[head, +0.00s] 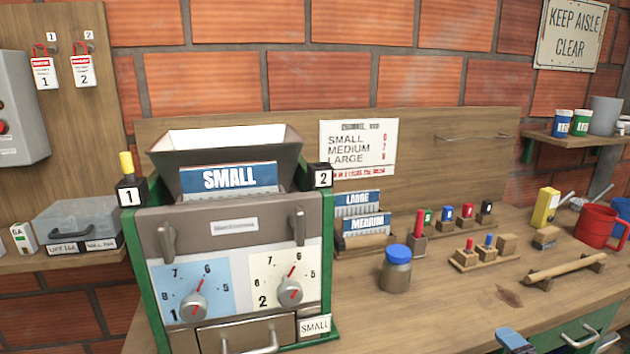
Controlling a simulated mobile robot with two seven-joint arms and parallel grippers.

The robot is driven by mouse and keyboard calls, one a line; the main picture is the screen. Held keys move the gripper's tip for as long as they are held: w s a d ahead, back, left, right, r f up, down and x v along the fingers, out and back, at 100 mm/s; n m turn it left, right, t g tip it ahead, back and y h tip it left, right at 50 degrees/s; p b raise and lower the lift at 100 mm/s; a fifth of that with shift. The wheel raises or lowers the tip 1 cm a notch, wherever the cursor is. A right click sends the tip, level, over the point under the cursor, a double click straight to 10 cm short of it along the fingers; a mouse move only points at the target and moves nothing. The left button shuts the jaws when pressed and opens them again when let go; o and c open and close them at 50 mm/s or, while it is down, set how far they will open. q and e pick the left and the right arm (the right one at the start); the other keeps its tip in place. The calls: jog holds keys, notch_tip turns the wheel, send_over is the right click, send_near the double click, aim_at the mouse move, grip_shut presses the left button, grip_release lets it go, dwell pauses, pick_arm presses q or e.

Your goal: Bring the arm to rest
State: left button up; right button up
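Neither of my grippers shows clearly in the head view, and no arm link is clearly visible. The pulper machine (233,226) stands at the left centre, with a grey hopper on top and a "SMALL" card (228,179) in front of the hopper. Its left dial (194,305) sits on a blue panel and its right dial (289,291) on a white panel, both with red pointers. A yellow-topped peg (126,163) stands in the black block marked 1. The block marked 2 (320,176) has no peg showing.
A wooden bench (440,310) holds a blue-lidded jar (396,268), "LARGE" and "MEDIUM" cards (366,226), small coloured pegs in blocks, a wooden bar (565,269) and a red mug (596,225). Red tags (42,72) hang at upper left.

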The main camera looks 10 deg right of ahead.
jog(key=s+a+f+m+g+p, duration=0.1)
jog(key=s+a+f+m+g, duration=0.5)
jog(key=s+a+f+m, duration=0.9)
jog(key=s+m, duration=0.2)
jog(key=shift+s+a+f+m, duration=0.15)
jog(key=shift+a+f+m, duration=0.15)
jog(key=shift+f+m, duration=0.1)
